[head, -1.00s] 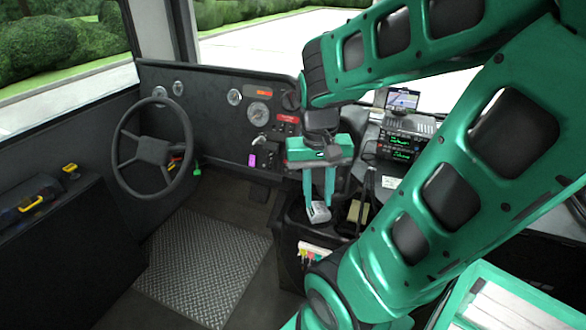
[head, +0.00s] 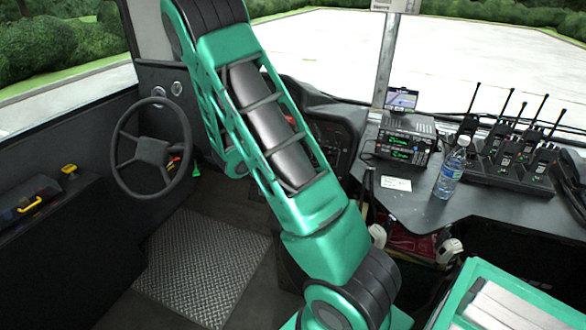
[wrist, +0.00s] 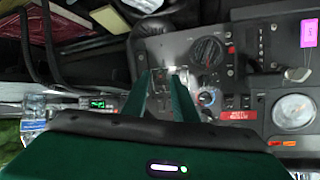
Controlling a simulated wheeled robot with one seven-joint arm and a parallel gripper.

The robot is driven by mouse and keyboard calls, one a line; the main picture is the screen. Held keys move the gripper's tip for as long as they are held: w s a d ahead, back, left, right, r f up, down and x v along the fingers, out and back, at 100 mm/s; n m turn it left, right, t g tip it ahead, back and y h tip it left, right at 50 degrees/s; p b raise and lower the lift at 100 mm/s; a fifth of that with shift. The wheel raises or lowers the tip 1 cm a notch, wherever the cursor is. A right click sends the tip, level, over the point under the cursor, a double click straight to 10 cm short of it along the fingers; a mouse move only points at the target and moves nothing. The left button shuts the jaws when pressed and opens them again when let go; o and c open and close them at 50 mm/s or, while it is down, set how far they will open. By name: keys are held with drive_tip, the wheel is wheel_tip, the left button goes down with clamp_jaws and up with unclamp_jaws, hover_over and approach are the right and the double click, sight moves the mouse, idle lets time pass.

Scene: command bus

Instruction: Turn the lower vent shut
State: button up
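The dashboard panel (wrist: 262,40) shows upside down in the wrist view. A round dark dial with a red mark (wrist: 208,52) lies to the right of the fingertips and may be the lower vent, but I cannot tell for sure. A smaller knob (wrist: 207,98) with a coloured mark is close to the right finger. My gripper (wrist: 164,80) is open, with a gap between its two green fingers. Bright, unclear panel detail shows in the gap; I see nothing clearly held. In the head view my arm hides the gripper and most of the dashboard.
The steering wheel (head: 152,150) stands at the left. A radio unit (head: 402,142), a water bottle (head: 450,168) and a rack of handheld radios (head: 512,165) stand on the right counter. A gauge (wrist: 295,113) and a pink tag (wrist: 298,75) show on the panel.

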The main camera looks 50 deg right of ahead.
drive_tip(key=w+f+t+h, duration=0.2)
drive_tip(key=w+f+t, duration=0.2)
drive_tip(key=w+f, duration=0.3)
drive_tip(key=w+r+x, duration=0.1)
drive_tip(key=x, duration=0.9)
drive_tip(key=shift+w, duration=0.4)
drive_tip(key=shift+r, duration=0.1)
clamp_jaws()
